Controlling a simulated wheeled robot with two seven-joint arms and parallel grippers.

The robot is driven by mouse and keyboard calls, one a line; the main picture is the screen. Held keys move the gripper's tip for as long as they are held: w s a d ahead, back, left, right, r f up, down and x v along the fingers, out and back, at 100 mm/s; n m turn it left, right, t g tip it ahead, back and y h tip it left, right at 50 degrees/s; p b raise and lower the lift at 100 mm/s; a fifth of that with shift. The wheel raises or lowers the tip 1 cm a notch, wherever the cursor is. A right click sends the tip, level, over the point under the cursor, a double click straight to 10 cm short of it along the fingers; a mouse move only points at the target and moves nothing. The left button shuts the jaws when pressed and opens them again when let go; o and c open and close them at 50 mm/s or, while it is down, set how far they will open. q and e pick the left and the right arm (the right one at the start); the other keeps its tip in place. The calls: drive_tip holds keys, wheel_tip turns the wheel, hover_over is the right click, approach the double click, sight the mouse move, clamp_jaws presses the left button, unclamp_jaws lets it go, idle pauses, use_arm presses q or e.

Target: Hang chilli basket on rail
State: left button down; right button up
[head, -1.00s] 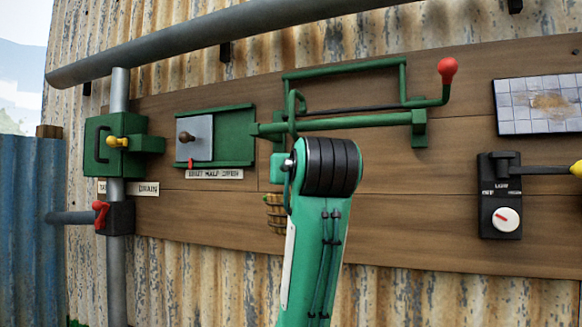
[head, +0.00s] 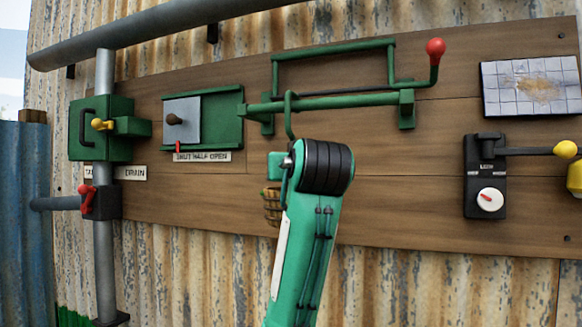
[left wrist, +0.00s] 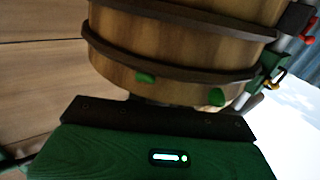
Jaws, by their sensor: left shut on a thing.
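The chilli basket (head: 271,203) is slatted wood, mostly hidden behind my left arm in the head view. In the left wrist view the basket (left wrist: 180,45) fills the top, with dark bands and green bits at its lower edge. A green hook (head: 289,120) rises above my left arm and overlaps the long green rail (head: 340,101). I cannot tell whether the hook rests on the rail or stands in front of it. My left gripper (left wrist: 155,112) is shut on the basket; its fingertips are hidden. My right gripper is out of view.
A red-knobbed crank (head: 435,60) is at the rail's right end, with a green frame (head: 335,49) above. A green sliding hatch (head: 223,115) is to the left. A black switch box (head: 485,180) is at right. A grey pipe (head: 200,28) crosses the top.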

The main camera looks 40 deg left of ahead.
use_arm(q)
drive_tip(key=c, duration=1.2)
unclamp_jaws()
drive_tip(key=shift+o, duration=0.2)
drive_tip(key=shift+s, duration=0.1)
drive_tip(key=shift+s+d+f+b, duration=0.1)
drive_tip(key=shift+s+d+b, duration=0.25)
drive_tip(key=shift+d, duration=0.05)
drive_tip(key=b+v, duration=0.4)
drive_tip(key=v, duration=0.8)
drive_tip(key=shift+s+d+b, duration=0.3)
drive_tip(key=shift+b, duration=0.1)
